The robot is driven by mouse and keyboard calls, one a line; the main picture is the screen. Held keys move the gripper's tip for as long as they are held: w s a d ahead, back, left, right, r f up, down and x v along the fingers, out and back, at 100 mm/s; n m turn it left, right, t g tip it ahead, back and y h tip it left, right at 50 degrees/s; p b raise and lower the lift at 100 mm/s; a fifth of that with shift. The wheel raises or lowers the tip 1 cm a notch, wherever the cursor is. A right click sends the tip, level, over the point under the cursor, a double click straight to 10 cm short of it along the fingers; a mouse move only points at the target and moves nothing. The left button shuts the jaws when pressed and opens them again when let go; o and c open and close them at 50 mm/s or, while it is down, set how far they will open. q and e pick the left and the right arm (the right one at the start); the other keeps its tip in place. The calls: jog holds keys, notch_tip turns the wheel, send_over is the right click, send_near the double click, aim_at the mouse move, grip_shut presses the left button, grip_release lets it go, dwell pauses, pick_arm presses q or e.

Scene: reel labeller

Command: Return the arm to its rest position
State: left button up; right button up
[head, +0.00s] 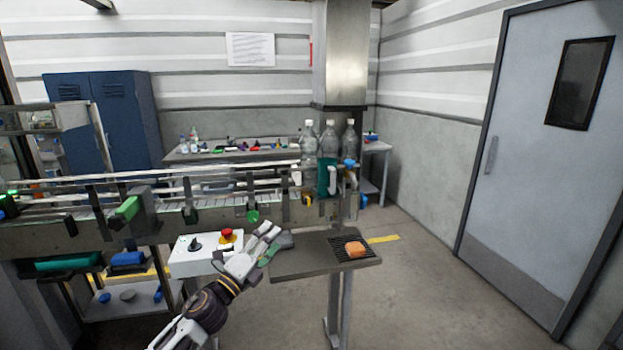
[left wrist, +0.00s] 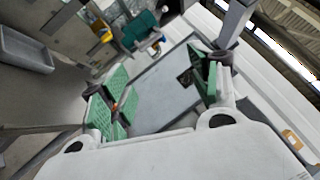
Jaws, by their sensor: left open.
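My left arm reaches up from the bottom of the head view. Its left gripper (head: 272,243) is just left of a small grey side table (head: 300,265), in front of the conveyor. In the left wrist view the same gripper (left wrist: 160,90) has its green-padded fingers spread wide, with nothing between them. My right arm and gripper do not show in either view.
A white control box (head: 190,262) with a red button (head: 227,236) is close behind and left of the gripper. An orange item (head: 355,249) lies on the side table's dark grate. The conveyor (head: 90,237) runs behind, with clear bottles (head: 329,140) beyond. Open floor (head: 430,300) lies right.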

pick_arm(q)
jog(key=s+a+f+n+g+y, duration=0.3)
jog(key=s+a+f+n+y, duration=0.25)
jog(key=f+n, duration=0.4)
jog(key=s+a+f+n+g+y, duration=0.2)
jog(key=s+a+f+n+y, duration=0.3)
jog(key=s+f+n+y, duration=0.35)
jog(key=s+f+n+g+h, duration=0.1)
jog(key=s+f+n+g, duration=0.4)
jog(key=s, duration=0.6)
jog(key=s+f+n+g+h, duration=0.25)
jog(key=s+f+g, duration=0.3)
jog(key=s, duration=0.45)
notch_tip(320, 180, down, 34)
jog(key=s, duration=0.3)
jog(key=s+a+f+g, duration=0.1)
jog(key=s+a+f, duration=0.1)
jog(key=s+f, duration=0.7)
jog(key=s+a+f, duration=0.2)
jog(key=s+f, duration=0.8)
jog(key=s, duration=0.2)
jog(key=shift+s+a+g+y, duration=0.2)
jog(key=shift+s+g+y, duration=0.15)
jog(key=shift+s+y, duration=0.1)
jog(key=shift+w+f, duration=0.1)
